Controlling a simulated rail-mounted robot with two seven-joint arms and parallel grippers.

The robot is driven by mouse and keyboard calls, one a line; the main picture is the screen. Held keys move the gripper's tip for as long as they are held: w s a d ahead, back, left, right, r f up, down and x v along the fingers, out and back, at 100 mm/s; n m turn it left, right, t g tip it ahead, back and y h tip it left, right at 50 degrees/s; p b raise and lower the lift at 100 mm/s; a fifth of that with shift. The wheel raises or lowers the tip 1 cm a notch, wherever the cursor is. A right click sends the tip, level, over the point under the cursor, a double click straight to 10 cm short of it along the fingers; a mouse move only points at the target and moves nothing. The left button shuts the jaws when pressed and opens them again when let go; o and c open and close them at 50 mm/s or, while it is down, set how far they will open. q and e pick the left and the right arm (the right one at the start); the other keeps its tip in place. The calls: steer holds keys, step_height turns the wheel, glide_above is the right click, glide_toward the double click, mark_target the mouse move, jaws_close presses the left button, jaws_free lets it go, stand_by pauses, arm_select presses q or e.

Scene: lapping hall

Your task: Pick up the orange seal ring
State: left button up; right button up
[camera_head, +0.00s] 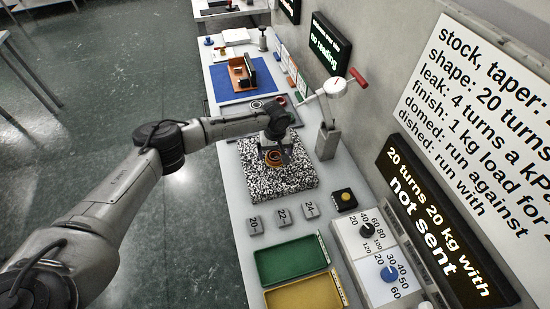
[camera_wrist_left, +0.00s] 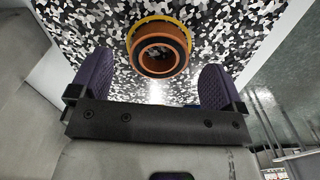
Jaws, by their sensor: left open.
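The orange seal ring (camera_head: 274,158) is on the black-and-white speckled plate (camera_head: 300,183), partly hidden by my gripper in the head view. In the left wrist view the orange ring (camera_wrist_left: 158,62) shows with a dark band and a yellow outer ring (camera_wrist_left: 134,34) around it; whether these are separate parts I cannot tell. My left gripper (camera_head: 273,148) is above the plate, close to the ring. In the left wrist view its two purple fingers (camera_wrist_left: 156,68) are apart, one toward each side of the ring, with nothing held between them. My right gripper is not in view.
Grey blocks marked 20, 22 and 24 (camera_head: 282,214) sit in front of the plate. Green (camera_head: 292,260) and yellow (camera_head: 305,293) trays are nearer. A blue mat (camera_head: 235,88) with an orange holder lies farther back.

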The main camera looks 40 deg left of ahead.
arm_select(q)
steer(key=shift+f, duration=1.05)
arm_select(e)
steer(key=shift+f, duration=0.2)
arm_select(q)
steer(key=shift+c, duration=0.2)
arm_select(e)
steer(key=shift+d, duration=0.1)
arm_select(q)
steer(key=shift+c, duration=1.4)
steer(key=c, duration=0.8)
steer(key=shift+r, duration=0.1)
